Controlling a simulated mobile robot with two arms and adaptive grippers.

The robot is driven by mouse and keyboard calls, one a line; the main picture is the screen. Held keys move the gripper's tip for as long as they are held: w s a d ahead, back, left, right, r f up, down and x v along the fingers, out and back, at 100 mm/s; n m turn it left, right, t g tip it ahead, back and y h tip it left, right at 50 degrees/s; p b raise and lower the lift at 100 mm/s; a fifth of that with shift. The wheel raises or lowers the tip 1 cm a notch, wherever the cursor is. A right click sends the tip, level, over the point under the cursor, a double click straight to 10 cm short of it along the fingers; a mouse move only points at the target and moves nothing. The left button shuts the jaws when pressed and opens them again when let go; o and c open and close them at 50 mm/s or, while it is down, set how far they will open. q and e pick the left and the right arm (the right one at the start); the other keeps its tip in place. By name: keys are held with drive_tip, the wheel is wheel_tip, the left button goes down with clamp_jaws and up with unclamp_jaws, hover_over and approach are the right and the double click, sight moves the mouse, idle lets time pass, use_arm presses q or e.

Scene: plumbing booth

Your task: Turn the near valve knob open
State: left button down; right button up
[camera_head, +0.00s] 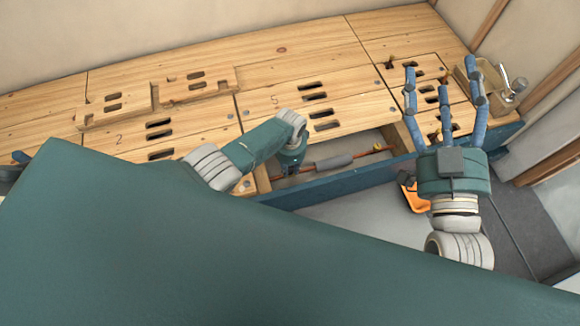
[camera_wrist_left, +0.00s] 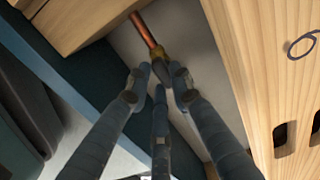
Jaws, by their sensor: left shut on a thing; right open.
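A copper pipe (camera_head: 376,151) runs through an open bay below the wooden floor panels; it also shows in the left wrist view (camera_wrist_left: 145,30). A brass valve fitting (camera_wrist_left: 159,54) sits on the pipe. My left gripper (camera_head: 290,166) reaches down into the bay. In the left wrist view its fingers (camera_wrist_left: 160,78) close together at the valve, shut on its knob, which they mostly hide. How far the knob is turned cannot be told. My right gripper (camera_head: 441,80) is open and empty, fingers spread, above the right end of the panels.
A grey sleeve (camera_head: 333,162) wraps part of the pipe. Wooden panels with slots (camera_head: 320,100) surround the bay, with a dark blue front edge (camera_head: 340,184). A wooden tray with metal items (camera_head: 505,85) stands at far right. An orange object (camera_head: 414,198) lies below my right gripper.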

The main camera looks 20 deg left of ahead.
sight(290, 170)
idle(0.4)
use_arm(q)
drive_tip(key=c, duration=1.5)
unclamp_jaws()
drive_tip(key=shift+r, duration=0.1)
drive_tip(key=shift+r, duration=0.5)
wheel_tip(290, 170, up, 11)
drive_tip(key=shift+f, duration=0.1)
